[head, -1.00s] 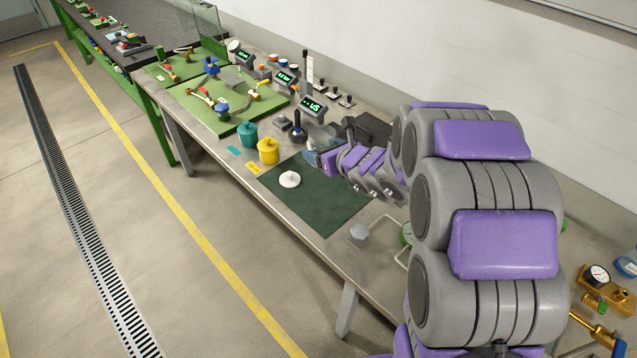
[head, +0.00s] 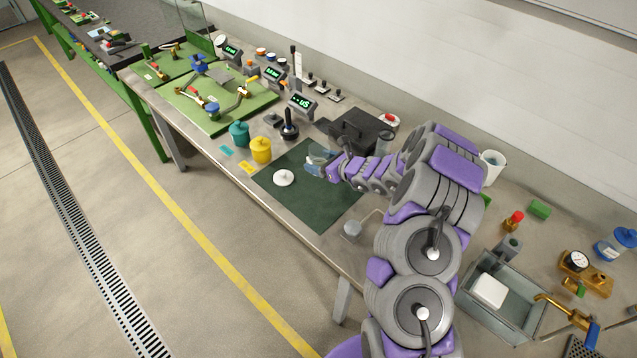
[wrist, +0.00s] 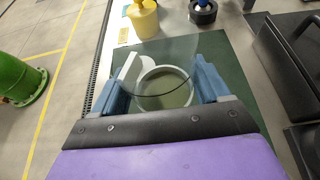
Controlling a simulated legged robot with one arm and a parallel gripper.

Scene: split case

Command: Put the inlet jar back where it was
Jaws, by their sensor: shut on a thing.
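My gripper (head: 322,163) is shut on a clear, pale jar over the dark green mat (head: 325,205). In the wrist view its blue fingers (wrist: 160,92) stand either side of the clear jar (wrist: 163,72), whose round white rim shows. I cannot tell whether the jar touches the mat. A lidded teal jar (head: 239,134) and a lidded yellow jar (head: 261,150) stand beyond the mat. No readable label tells which jar is the inlet jar.
Teal (head: 226,152) and yellow (head: 248,167) labels lie near the bench's front edge. A black-handled tool (head: 289,129) stands behind the yellow jar. A dark case (head: 360,131) sits behind my gripper. A grey tray (head: 507,296) holds a white block at right. The mat's front part is clear.

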